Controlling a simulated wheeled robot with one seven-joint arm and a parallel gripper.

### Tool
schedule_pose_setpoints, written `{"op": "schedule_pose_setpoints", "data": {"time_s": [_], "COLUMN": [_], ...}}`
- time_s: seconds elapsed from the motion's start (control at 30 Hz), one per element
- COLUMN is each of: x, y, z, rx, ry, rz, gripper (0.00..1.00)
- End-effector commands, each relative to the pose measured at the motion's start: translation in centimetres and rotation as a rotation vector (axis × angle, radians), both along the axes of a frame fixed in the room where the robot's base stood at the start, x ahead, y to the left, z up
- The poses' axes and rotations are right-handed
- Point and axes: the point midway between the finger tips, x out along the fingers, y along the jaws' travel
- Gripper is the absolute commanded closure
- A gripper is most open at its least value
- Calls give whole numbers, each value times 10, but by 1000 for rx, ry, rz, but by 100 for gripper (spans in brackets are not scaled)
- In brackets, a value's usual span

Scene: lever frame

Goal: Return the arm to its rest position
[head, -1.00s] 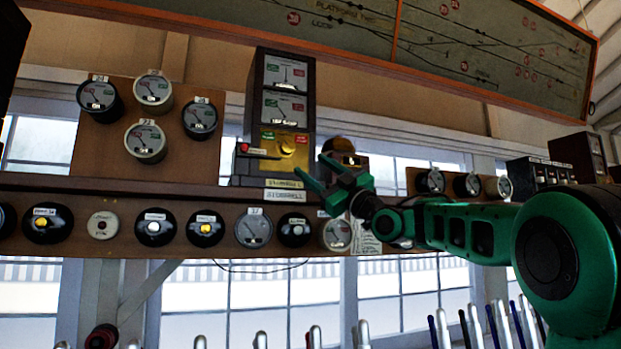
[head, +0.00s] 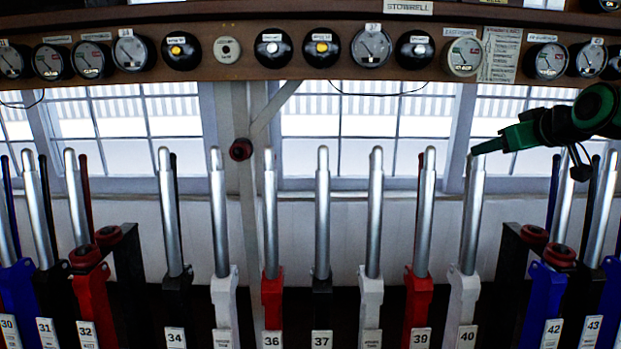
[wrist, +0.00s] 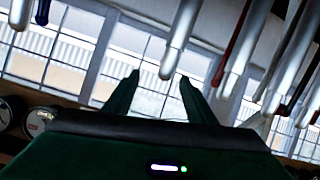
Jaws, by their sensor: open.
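My gripper (head: 474,151) is green and shows at the right of the head view, with the dark wrist behind it. It points left, and its tip appears close to the top of the silver lever numbered 40 (head: 474,200); I cannot tell whether they touch. In the wrist view both fingers of my gripper (wrist: 158,80) are apart, with windows behind. A silver lever end (wrist: 176,55) hangs in the picture between and beyond the fingers. The fingers hold nothing that I can see.
A row of numbered levers with blue, black, red and white bases (head: 272,300) spans the head view. Above it runs a brown shelf of dials and knobs (head: 330,20). Windows (head: 345,125) lie behind. Levers also crowd the wrist view's right side (wrist: 240,60).

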Motion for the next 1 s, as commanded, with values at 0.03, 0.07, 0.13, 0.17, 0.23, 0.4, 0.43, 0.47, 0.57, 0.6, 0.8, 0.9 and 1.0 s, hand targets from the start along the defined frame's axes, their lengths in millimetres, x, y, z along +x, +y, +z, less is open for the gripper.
{"op": "schedule_pose_setpoints", "data": {"time_s": [0.03,0.07,0.13,0.17,0.23,0.4,0.43,0.47,0.57,0.6,0.8,0.9,1.0], "x": [-20,-31,-61,-74,-107,-196,-212,-229,-281,-300,-361,-371,-373], "y": [-6,-8,-14,-17,-20,-21,-21,-19,-13,-10,3,6,6], "z": [-26,-42,-76,-91,-123,-190,-201,-210,-238,-246,-269,-272,-273], "rx": [29,47,88,106,148,250,268,285,338,357,417,427,429], "ry": [78,127,235,282,388,641,686,728,861,906,1056,1082,1087], "rz": [-38,-61,-118,-145,-205,-364,-394,-425,-520,-554,-674,-695,-699], "gripper": [49,49,49,49,49,49,49,49,49,49,49,49,49]}}
